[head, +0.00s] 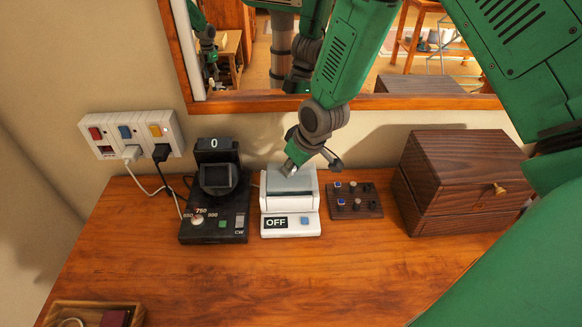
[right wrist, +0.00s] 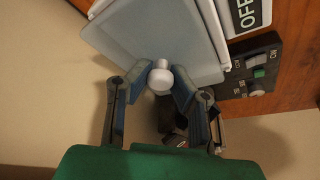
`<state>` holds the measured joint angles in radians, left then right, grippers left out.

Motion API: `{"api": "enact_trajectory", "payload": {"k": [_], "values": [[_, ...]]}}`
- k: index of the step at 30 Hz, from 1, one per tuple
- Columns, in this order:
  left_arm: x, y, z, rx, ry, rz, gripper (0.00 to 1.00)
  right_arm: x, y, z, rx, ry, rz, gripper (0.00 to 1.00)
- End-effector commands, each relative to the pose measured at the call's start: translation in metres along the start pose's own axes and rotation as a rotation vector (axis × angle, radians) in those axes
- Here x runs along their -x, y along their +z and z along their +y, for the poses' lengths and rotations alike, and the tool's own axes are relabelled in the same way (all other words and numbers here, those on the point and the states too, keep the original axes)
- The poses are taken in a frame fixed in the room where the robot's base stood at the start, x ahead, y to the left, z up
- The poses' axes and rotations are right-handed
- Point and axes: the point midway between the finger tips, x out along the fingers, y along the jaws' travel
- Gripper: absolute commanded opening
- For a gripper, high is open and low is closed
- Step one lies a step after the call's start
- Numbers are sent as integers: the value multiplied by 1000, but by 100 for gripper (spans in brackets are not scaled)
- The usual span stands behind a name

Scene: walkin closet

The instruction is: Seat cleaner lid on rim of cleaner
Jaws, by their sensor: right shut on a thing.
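My left gripper is not in view.
A black winder (head: 215,205) stands close on the left of the cleaner. A small dark board with knobs (head: 354,204) and a wooden box (head: 462,185) stand on the right. A switch strip (head: 131,134) and a mirror (head: 345,103) are behind.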

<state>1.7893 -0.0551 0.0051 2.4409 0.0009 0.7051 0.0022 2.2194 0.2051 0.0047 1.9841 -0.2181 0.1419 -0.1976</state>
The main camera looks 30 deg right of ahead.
Motion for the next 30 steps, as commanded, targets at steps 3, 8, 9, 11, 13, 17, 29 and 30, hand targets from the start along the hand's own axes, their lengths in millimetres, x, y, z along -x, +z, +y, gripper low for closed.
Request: {"api": "enact_trajectory", "payload": {"k": [3,8,9,11,13,17,29,30], "values": [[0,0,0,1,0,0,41,0,0,1,0,-1,0,0],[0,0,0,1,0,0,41,-1,1,4,-3,-3,1,0],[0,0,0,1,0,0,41,-1,1,4,-3,-3,1,0],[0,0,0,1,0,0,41,-1,2,4,-3,-4,1,0],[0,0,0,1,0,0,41,-1,2,4,-3,-4,1,0],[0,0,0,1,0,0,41,-2,2,4,-3,-3,1,0],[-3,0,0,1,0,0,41,-7,3,2,-1,-2,0,0],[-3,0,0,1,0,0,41,-7,4,2,-1,-2,0,0]]}}
